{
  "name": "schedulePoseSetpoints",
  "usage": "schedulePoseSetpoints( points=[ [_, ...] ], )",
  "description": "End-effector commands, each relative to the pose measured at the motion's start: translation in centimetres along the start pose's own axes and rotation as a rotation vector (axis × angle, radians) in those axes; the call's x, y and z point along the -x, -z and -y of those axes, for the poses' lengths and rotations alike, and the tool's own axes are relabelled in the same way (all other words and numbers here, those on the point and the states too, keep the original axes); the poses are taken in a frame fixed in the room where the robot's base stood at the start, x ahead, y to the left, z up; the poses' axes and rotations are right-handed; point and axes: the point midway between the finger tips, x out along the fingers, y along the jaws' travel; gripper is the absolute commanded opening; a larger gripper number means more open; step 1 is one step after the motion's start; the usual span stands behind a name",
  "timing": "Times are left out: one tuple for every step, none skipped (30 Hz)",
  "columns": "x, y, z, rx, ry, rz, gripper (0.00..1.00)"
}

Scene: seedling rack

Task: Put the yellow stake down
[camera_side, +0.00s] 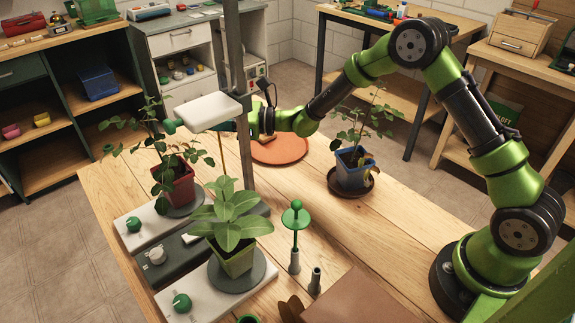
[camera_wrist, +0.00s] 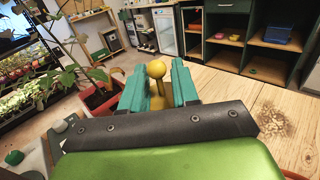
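The yellow stake has a round knob (camera_wrist: 156,69) that shows between the two teal fingers of my gripper (camera_wrist: 157,92) in the wrist view. The fingers are shut on the stake just below the knob. In the side view, my gripper is mostly hidden behind the grey post and the white lamp head. The thin yellow shaft (camera_side: 221,149) hangs upright below the lamp, above the table, and its lower end is hidden by leaves. A green stake (camera_side: 295,225) stands upright in a grey holder (camera_side: 294,262). A second grey holder (camera_side: 315,281) beside it is empty.
A red-potted plant (camera_side: 180,190) and a light green-potted plant (camera_side: 236,262) stand on the left units. The grey post (camera_side: 245,150) and lamp head (camera_side: 208,112) are close to my gripper. A blue-potted plant (camera_side: 354,172) and an orange mat (camera_side: 279,149) lie further back.

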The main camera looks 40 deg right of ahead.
Motion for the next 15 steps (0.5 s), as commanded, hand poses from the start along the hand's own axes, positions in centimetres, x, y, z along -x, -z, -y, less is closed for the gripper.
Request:
schedulePoseSetpoints(
  points=[
    [0.02, 0.07, -0.01, -0.001, 0.0, -0.001, 0.38],
    [0.02, 0.07, -0.01, -0.001, 0.0, -0.002, 0.42],
    [0.02, 0.08, -0.02, -0.001, 0.0, -0.002, 0.43],
    [0.02, 0.08, -0.02, -0.001, 0.0, -0.002, 0.43],
    [0.02, 0.08, -0.02, -0.001, 0.0, -0.002, 0.43],
    [0.02, 0.08, -0.02, -0.001, 0.0, -0.002, 0.43],
    [0.02, 0.09, -0.02, -0.001, 0.0, -0.002, 0.43],
    [0.02, 0.09, -0.02, -0.001, 0.0, -0.002, 0.43],
    [0.02, 0.08, -0.02, -0.001, 0.0, -0.002, 0.43],
    [0.02, 0.06, -0.02, -0.001, 0.0, -0.002, 0.43],
    [0.02, -0.01, -0.02, -0.001, 0.0, -0.002, 0.43],
    [0.02, -0.18, -0.02, 0.0, 0.0, -0.001, 0.43],
    [0.02, -0.39, -0.03, 0.0, 0.0, -0.001, 0.43],
    [0.17, -0.47, 0.01, 0.0, 0.0, -0.002, 0.43],
    [0.75, -0.36, 0.07, -0.002, 0.002, -0.004, 0.43]
  ],
)
